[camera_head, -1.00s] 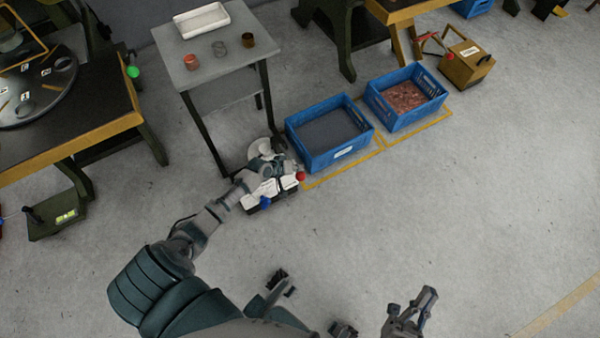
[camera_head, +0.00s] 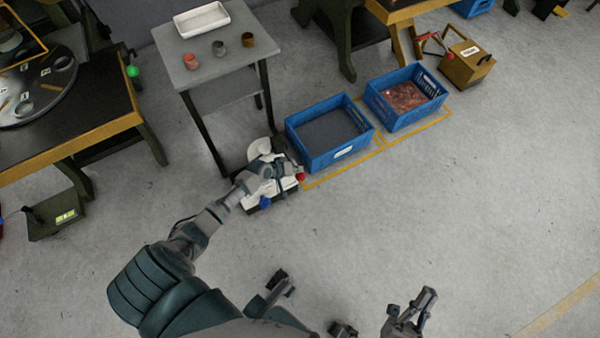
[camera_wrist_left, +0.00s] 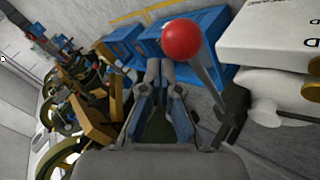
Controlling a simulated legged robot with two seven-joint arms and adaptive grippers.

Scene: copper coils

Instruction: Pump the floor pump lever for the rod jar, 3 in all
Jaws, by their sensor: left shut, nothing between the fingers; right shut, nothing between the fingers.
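The white floor pump (camera_head: 258,197) stands on the floor by the grey table, partly hidden by my left arm. In the left wrist view the red ball (camera_wrist_left: 181,39) tops a grey lever (camera_wrist_left: 207,75), just right of the fingertips, and the pump's white casing (camera_wrist_left: 270,35) is at upper right. My left gripper (camera_head: 292,168) is shut and empty beside the red-ball lever; whether they touch I cannot tell. My right gripper (camera_head: 412,303) is shut, empty, far from the pump.
Blue crates, one with dark fill (camera_head: 345,155) and one with copper-coloured pieces (camera_head: 439,98), stand right of the pump. The grey table (camera_head: 205,68) behind carries a white tray (camera_head: 202,20) and three small cups. Floor at right is clear.

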